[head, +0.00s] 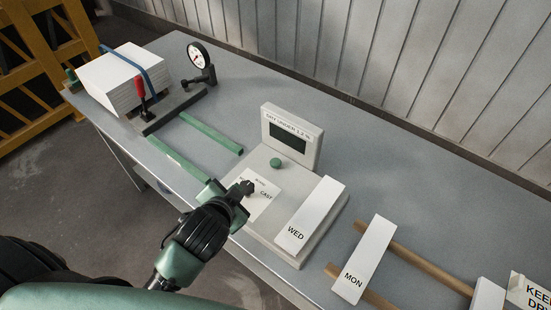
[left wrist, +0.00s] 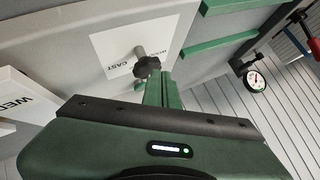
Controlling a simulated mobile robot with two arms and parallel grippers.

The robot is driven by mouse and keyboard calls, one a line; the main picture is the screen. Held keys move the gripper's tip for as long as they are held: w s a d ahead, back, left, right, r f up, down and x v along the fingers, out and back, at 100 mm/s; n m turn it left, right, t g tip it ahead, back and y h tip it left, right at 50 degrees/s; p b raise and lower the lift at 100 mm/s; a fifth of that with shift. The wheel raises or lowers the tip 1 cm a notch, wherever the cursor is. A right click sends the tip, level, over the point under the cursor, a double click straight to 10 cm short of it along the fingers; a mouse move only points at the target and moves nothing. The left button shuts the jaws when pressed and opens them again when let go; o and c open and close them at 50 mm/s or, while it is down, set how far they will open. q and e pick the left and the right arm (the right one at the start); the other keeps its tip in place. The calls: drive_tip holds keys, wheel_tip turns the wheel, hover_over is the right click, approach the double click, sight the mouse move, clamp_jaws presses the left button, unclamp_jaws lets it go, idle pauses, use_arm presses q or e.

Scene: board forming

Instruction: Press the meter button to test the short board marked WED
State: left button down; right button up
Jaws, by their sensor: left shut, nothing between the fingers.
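The meter (head: 300,134) is a pale grey unit with a dark, blank screen, and its green round button (head: 275,163) sits on the base below the screen. The short white board marked WED (head: 310,213) lies on the right part of the meter's base; part of it shows at the left edge of the left wrist view (left wrist: 20,98). My left gripper (head: 248,187) is shut and empty, over the printed card (head: 262,203) and apart from the button, which is up and to its right in the head view. My right gripper is not in view.
A board marked MON (head: 364,262) lies across wooden sticks (head: 415,260) on the right. A stack of white boards (head: 122,80) with a strap, a red-handled clamp (head: 140,89) and a dial gauge (head: 199,56) are at the far left. Green strips (head: 211,133) lie between.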

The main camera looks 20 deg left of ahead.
use_arm(q)
drive_tip(key=w+d+r+m+t+h, duration=0.2)
drive_tip(key=w+d+r+m+t, duration=0.2)
drive_tip(key=w+r+m+t, duration=0.65)
drive_tip(key=w+d+r+m+g+h, duration=0.2)
drive_tip(key=d+r+m+g+h, duration=0.3)
drive_tip(key=d+r+m+h, duration=1.15)
drive_tip(key=a+f+m+g+y, duration=0.4)
drive_tip(key=f+m+g, duration=0.3)
drive_tip(key=f+m, duration=0.75)
drive_tip(key=w+a+f+m+g+y, duration=0.1)
drive_tip(key=w+a+f+m+y, duration=0.1)
drive_tip(key=a, duration=0.4)
drive_tip(key=w+a+f+m+y, duration=0.1)
drive_tip(key=a+f+m+y, duration=0.3)
drive_tip(key=a, duration=0.2)
drive_tip(key=shift+w+g, duration=0.35)
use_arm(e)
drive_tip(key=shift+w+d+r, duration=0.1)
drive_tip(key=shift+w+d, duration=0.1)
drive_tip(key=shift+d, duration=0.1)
use_arm(q)
drive_tip(key=shift+f, duration=0.1)
